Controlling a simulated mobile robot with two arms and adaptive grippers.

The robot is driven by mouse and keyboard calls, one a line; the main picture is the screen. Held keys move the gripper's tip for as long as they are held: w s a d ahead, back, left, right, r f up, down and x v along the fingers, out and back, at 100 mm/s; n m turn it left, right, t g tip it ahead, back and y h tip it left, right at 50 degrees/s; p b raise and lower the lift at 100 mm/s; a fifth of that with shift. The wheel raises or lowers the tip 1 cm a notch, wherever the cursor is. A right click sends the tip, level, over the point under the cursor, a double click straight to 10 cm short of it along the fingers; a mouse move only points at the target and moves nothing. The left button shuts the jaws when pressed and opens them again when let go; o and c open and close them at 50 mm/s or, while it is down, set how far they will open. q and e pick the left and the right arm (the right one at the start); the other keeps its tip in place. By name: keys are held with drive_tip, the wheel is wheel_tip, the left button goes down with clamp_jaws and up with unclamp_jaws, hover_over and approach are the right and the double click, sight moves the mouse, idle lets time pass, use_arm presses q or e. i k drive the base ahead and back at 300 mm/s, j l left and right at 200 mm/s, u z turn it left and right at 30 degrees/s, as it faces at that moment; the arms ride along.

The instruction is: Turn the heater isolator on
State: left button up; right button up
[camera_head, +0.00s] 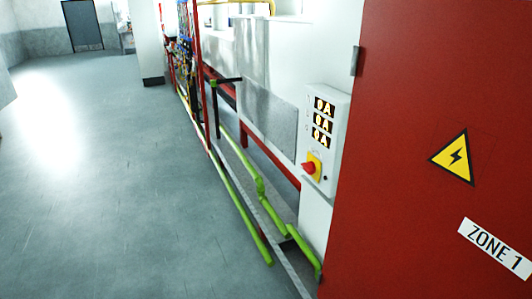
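The heater isolator (310,167) is a red rotary knob on a yellow plate. It sits low on a pale grey control box (339,138) fixed to the side of the machine. Above the knob are three lit displays (322,122), each reading what looks like 0A. The exact angle of the knob is too small to tell. Neither of my grippers shows in the head view.
A large red cabinet door (420,90) with a yellow electrical warning triangle (455,157) and a ZONE 1 label (497,247) fills the right. Green pipes (243,205) run low along the machine. The grey floor (110,180) on the left is clear.

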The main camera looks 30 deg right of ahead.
sight(310, 168)
drive_tip(key=i+z, duration=0.15)
drive_tip(key=i, duration=0.3)
drive_tip(key=i+j+z, duration=0.15)
drive_tip(key=i, duration=0.25)
drive_tip(key=i+j+z, duration=0.15)
drive_tip(key=i, duration=0.3)
drive_tip(key=i+j+z, duration=0.15)
drive_tip(key=i, duration=0.25)
